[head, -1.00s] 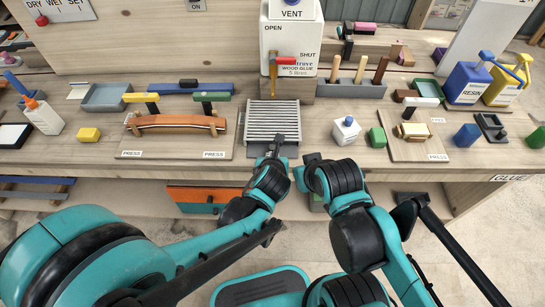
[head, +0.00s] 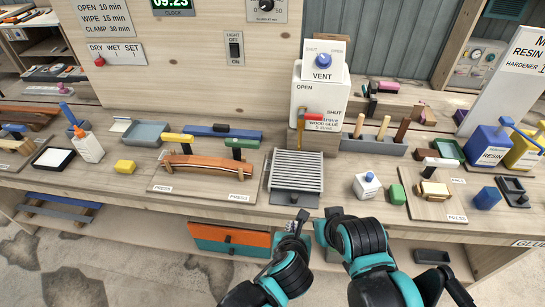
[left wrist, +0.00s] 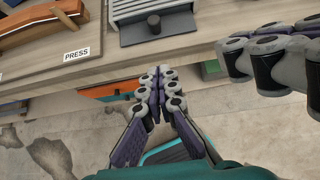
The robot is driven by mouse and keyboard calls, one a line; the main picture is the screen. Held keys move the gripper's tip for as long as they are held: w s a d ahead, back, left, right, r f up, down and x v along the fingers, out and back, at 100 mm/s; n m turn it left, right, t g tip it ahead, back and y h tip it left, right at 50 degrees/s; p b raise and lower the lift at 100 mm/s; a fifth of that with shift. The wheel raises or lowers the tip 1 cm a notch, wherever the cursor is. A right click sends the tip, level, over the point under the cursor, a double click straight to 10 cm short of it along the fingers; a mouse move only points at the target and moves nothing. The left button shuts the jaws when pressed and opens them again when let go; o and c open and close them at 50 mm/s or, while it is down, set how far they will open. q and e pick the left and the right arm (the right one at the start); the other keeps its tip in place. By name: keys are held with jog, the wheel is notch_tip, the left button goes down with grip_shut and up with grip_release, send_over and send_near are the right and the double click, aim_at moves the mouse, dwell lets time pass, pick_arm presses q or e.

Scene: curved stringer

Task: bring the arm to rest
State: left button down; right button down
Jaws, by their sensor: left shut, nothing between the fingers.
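My left gripper (head: 296,222) is low in the head view, in front of the bench's front edge and just below the slatted grey tray. In the left wrist view its two fingers (left wrist: 159,88) lie together with nothing between them, over the floor. My right gripper (head: 328,222) is close beside it on the right in the head view. Its fingers (left wrist: 275,55) show at the upper right of the left wrist view. Whether they are open or shut is unclear.
The slatted tray (head: 297,170) sits at the bench edge, with a clamped curved wooden piece (head: 209,165) left of it. A glue dispenser (head: 318,95) stands behind. An orange-fronted drawer (head: 230,235) is under the bench.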

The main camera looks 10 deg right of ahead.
pick_arm(q)
jog(key=w+a+r+n+g+y, duration=0.1)
jog(key=w+a+r+n+y, duration=0.15)
jog(key=a+n, duration=1.45)
jog(key=s+a+r+n, duration=0.1)
jog(key=s+a+n, duration=0.1)
jog(key=a+n, duration=0.4)
jog(key=s+a+r+n+g, duration=0.1)
jog(key=a+n, duration=0.5)
jog(key=n, duration=1)
jog(key=shift+s+a+r, duration=0.2)
jog(key=shift+s+r, duration=0.3)
jog(key=shift+s, duration=0.65)
